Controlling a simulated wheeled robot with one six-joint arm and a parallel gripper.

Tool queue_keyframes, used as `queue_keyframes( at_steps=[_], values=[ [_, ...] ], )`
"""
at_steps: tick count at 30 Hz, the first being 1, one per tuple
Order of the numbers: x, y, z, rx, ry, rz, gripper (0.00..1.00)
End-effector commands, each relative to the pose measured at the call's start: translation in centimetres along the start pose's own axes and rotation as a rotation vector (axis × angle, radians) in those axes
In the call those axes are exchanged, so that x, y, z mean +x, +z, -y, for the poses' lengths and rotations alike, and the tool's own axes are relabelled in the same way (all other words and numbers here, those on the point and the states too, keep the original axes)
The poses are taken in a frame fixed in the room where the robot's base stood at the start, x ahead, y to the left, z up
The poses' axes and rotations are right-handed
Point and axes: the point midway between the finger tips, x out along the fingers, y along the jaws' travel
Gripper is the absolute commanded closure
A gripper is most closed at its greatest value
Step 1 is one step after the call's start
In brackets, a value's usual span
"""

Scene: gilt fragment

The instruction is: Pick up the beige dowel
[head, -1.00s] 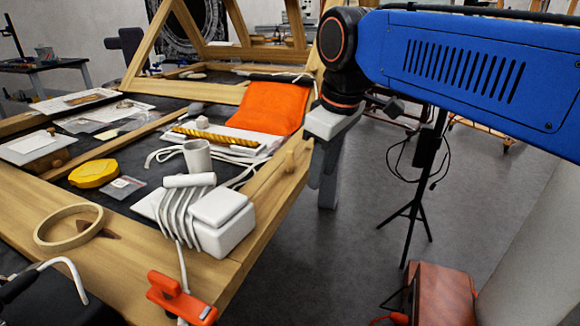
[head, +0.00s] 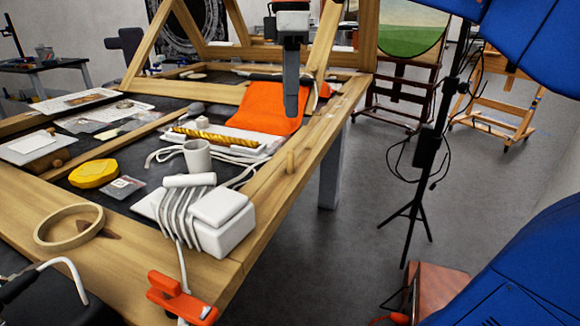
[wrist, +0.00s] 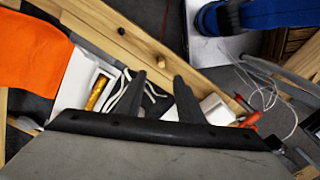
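The beige dowel (head: 291,158) is a short peg standing upright on the right wooden beam of the table frame. It also shows as a small peg on the beam in the wrist view (wrist: 161,62). My gripper (head: 291,112) points down and appears above the dowel in the head view, in front of the orange cloth. In the wrist view my gripper (wrist: 159,77) has its two dark fingers apart, with nothing between them. The dowel shows just beyond the fingertips and is not touched.
An orange cloth bag (head: 262,108), a gold rope (head: 215,137) on a white tray, a grey-white cup (head: 197,157) and a white box (head: 222,225) with cable lie left of the dowel. An orange clamp (head: 180,298) is at the front. The floor right of the beam is open.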

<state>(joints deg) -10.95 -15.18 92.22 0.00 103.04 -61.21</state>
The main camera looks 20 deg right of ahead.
Motion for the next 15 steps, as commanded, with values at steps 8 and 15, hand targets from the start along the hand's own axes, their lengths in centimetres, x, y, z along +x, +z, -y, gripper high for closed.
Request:
queue_keyframes(
  at_steps=[8,15],
  values=[
    [4.9,0.0,0.1,0.001,-0.002,0.001,0.66],
    [7.2,0.0,0.0,0.001,0.001,0.0,0.66]
  ],
)
